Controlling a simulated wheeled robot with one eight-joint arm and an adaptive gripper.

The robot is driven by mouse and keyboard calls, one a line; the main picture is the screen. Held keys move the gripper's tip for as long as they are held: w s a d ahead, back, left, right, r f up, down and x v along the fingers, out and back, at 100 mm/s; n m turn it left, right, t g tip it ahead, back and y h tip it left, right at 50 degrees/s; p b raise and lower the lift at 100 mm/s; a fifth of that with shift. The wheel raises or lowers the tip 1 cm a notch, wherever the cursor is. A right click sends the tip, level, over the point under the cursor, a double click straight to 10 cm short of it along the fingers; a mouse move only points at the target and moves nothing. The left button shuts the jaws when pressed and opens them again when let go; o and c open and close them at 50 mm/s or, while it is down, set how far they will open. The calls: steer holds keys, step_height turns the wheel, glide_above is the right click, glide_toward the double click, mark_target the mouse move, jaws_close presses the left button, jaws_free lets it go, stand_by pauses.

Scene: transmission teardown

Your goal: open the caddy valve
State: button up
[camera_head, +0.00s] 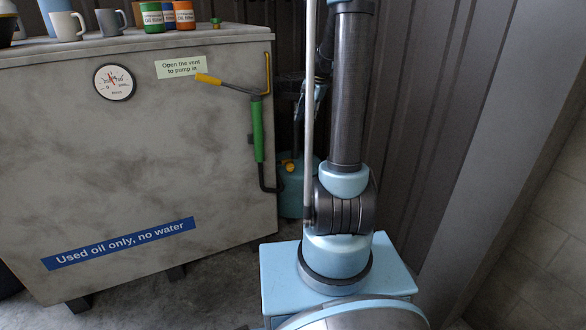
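A teal rounded vessel (291,201), which may be the caddy, stands on the floor in the gap beside the grey tank. A small yellow part (289,167) shows near its top; I cannot tell if it is the valve, or whether it is open or closed. My arm's base and column hide the vessel's right side. My arm rises out of the top of the picture, and my gripper is not in view. Some dark and bluish parts above the vessel, behind a thin upright pole, are too small to make out.
The grey oil tank (140,150) fills the left, with a gauge (115,82) and a green pump (257,130) with a yellow handle (208,79). Mugs (67,26) and oil filter cans (184,15) stand on top. A ribbed wall (430,120) closes the right.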

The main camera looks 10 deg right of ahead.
steer(key=w+d+f+m, duration=0.2)
steer(key=w+f+m, duration=0.1)
steer(key=w+f, duration=0.65)
steer(key=m+y, duration=0.2)
glide_toward(290, 167)
steer(key=shift+g, duration=0.3)
steer(key=a+f, duration=0.1)
steer(key=f, duration=0.1)
steer(key=w+f, duration=0.1)
steer(key=f, duration=0.2)
steer(key=w+a+f, duration=0.1)
steer(key=f, duration=0.2)
steer(key=shift+a+f, duration=0.25)
steer(key=shift+a, duration=0.1)
steer(key=shift+c, duration=0.2)
jaws_close()
steer(key=shift+w, duration=0.1)
steer(key=shift+w, duration=0.1)
steer(key=shift+o, duration=0.2)
jaws_free()
